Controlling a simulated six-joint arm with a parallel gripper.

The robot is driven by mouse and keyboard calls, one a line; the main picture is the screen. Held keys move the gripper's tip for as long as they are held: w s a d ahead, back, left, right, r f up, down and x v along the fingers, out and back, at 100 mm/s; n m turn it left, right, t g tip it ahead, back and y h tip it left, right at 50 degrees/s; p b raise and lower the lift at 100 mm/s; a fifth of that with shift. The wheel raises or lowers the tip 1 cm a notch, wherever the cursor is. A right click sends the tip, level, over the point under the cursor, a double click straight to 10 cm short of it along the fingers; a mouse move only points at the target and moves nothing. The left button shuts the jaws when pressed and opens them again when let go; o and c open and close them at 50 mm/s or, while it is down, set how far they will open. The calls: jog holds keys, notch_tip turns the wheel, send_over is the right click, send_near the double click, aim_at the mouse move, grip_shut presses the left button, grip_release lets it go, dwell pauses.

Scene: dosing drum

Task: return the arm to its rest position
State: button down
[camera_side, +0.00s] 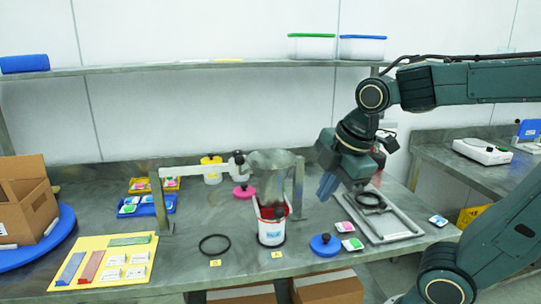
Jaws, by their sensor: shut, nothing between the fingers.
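My gripper (326,188) shows at the right of centre in the side view, pointing down and to the left. Its fingers are shut and nothing shows between them. It hangs above the bench, right of the grey hopper (270,163) and near the left side of the metal tray (411,232). My arm reaches in from the right edge of the view.
A blue lid with a black knob (325,245) and a black ring (214,245) lie at the front. A yellow mat (67,252) and cardboard box (22,205) are left. A shelf (190,69) with tubs spans the back. Small packets lie near the tray.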

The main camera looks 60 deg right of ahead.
jog(key=s+m, duration=0.1)
jog(key=m, duration=0.3)
jog(key=s+a+m+t, duration=0.1)
jog(key=s+m, duration=0.1)
jog(key=m, duration=0.2)
jog(key=s+a+m, duration=0.1)
jog(key=s+m, duration=0.1)
jog(key=m, duration=0.2)
jog(key=shift+s+f+y, duration=0.15)
jog(key=shift+s+y, duration=0.05)
jog(key=shift+y, duration=0.1)
dwell(0.6)
